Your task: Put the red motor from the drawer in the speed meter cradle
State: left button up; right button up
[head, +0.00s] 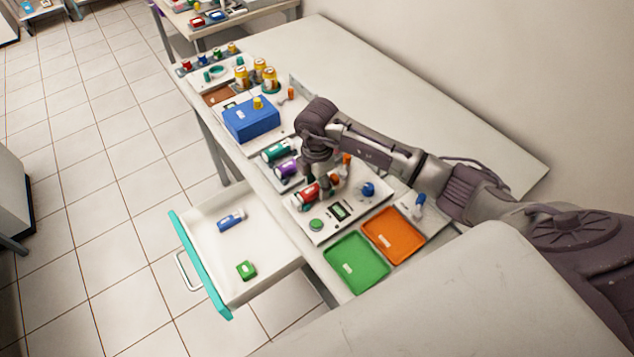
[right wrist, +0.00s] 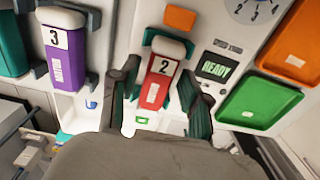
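The red motor (head: 306,194), with a white end and a label "2", lies on the white speed meter panel (head: 321,232). In the right wrist view the red motor (right wrist: 154,92) sits between the dark prongs of the cradle (right wrist: 189,49), beside a display reading READY (right wrist: 214,67). My right gripper (head: 318,190) is over it, and its fingers (right wrist: 158,100) straddle the motor's near end. A gap shows beside the right finger; contact at the left finger is unclear. The open drawer (head: 272,272) holds no red motor. My left gripper is out of view.
Purple (head: 287,170) and teal (head: 276,151) motors lie beside the panel. Green (head: 356,263) and orange (head: 394,236) trays are nearer. A blue box (head: 251,122) stands farther along.

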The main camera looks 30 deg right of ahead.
jog(key=shift+o, duration=0.5)
notch_tip(320, 180, up, 12)
dwell(0.3)
